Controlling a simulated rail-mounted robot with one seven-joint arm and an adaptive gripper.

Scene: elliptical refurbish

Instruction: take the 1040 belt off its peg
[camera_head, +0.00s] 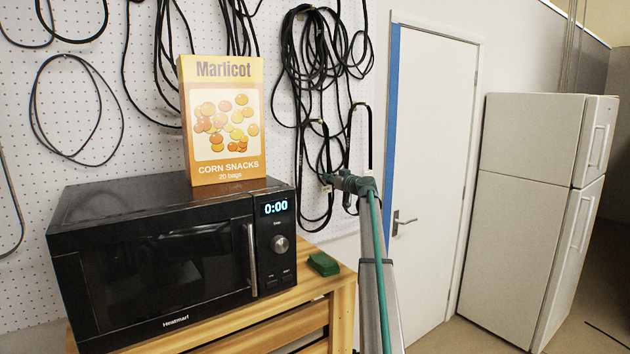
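Several black belts hang in loops on the white pegboard, with a thick tangled bundle (312,60) left of the door. Two narrower dark loops (361,106) hang low at the bundle's right side. I cannot read a 1040 mark on any belt, so I cannot tell which one it is. My gripper (327,182) is small in view at the end of my raised arm, in front of the lower loops and pointing left. I cannot tell whether its fingers are open or touch a belt. It hides part of the loops behind it.
A black microwave (160,262) stands on a wooden bench (342,290), with a yellow snack box (222,120) on top. A green block (323,263) lies at the bench's right end.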

